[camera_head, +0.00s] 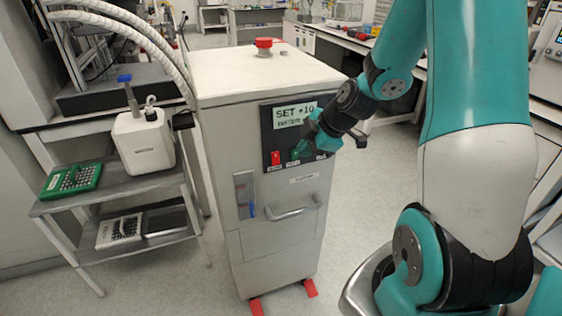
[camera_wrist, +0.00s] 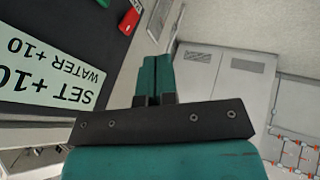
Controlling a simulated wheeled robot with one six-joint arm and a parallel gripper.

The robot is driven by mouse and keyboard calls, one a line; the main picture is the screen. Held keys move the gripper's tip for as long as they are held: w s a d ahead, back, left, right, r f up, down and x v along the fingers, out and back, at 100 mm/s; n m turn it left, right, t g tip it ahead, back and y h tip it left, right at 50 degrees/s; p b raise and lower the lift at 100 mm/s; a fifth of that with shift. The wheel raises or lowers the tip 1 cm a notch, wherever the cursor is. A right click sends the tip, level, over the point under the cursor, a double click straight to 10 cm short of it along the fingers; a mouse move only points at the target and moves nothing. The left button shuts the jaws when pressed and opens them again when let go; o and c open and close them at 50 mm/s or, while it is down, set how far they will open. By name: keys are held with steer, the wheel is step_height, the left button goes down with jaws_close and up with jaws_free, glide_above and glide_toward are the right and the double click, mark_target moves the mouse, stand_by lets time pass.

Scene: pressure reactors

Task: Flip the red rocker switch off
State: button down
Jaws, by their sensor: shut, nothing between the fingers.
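The red rocker switch (camera_head: 275,158) sits at the lower left of the black control panel (camera_head: 267,134) on the front of the white cabinet. In the wrist view the switch (camera_wrist: 128,20) is at the top, partly cut off by the frame edge. Its tilt is too small to make out. My gripper (camera_head: 298,153) is in front of the panel, to the right of the switch and apart from it. In the wrist view its teal fingers (camera_wrist: 155,62) are closed together and empty. The panel display (camera_wrist: 45,72) reads "SET +10" and "WATER +10".
The cabinet (camera_head: 270,240) has a front handle (camera_head: 293,208) and a red knob (camera_head: 263,43) on top. A shelf cart with a white container (camera_head: 143,142) and a green rack (camera_head: 72,180) stands at the left. Ribbed hoses (camera_head: 150,38) run behind. Open floor lies right of the cabinet.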

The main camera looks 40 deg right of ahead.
mark_target(275, 159)
steer(key=w+f+p, duration=0.1)
steer(key=w+f, duration=0.1)
steer(key=w, duration=0.1)
steer(key=w+f+p, duration=0.1)
steer(key=w+f, duration=0.1)
steer(key=f, duration=0.1)
steer(key=w+a+f+p, duration=0.1)
steer(key=w+f, duration=0.2)
steer(key=shift+w+f, duration=0.25)
steer(key=shift+w, duration=0.05)
steer(key=shift+f+b, duration=0.1)
steer(key=shift+b, duration=0.2)
